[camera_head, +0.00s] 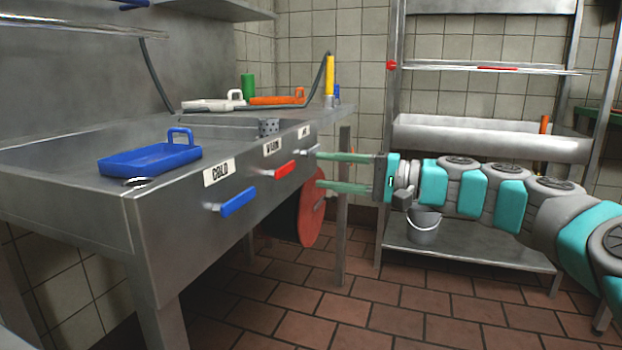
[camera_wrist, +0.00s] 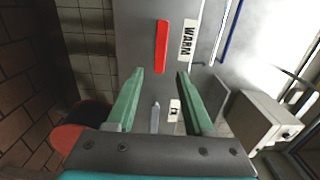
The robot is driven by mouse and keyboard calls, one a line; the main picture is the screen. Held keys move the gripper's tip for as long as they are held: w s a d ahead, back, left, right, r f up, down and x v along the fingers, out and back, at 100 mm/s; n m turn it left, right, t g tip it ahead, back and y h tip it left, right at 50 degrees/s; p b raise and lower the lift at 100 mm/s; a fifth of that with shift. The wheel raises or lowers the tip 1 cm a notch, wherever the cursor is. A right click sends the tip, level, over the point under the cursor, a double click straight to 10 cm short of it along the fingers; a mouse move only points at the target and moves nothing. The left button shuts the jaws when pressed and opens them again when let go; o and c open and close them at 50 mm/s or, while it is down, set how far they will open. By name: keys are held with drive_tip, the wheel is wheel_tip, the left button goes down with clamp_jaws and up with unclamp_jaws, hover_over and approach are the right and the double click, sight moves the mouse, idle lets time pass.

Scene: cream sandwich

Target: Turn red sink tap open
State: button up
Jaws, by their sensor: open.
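The red tap handle (camera_head: 285,170) sits on the front face of the steel sink, below the WARM label (camera_head: 272,147). It also shows in the wrist view (camera_wrist: 162,46), just beyond the fingertips and apart from them. My gripper (camera_head: 318,170) is open and empty, its green fingers pointing left at the sink front, to the right of the red handle. In the wrist view, the open fingers (camera_wrist: 160,74) have the grey handle (camera_wrist: 155,118) in the gap between them; I cannot tell whether they touch it.
A blue tap handle (camera_head: 238,202) sits left, below the COLD label. A blue tray (camera_head: 150,160) stands on the sink top. A shelf rack with a bucket (camera_head: 424,225) stands behind my arm. The floor in front is clear.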

sight(291, 167)
drive_tip(key=x, duration=0.7)
drive_tip(key=shift+b, duration=0.3)
clamp_jaws()
idle(1.1)
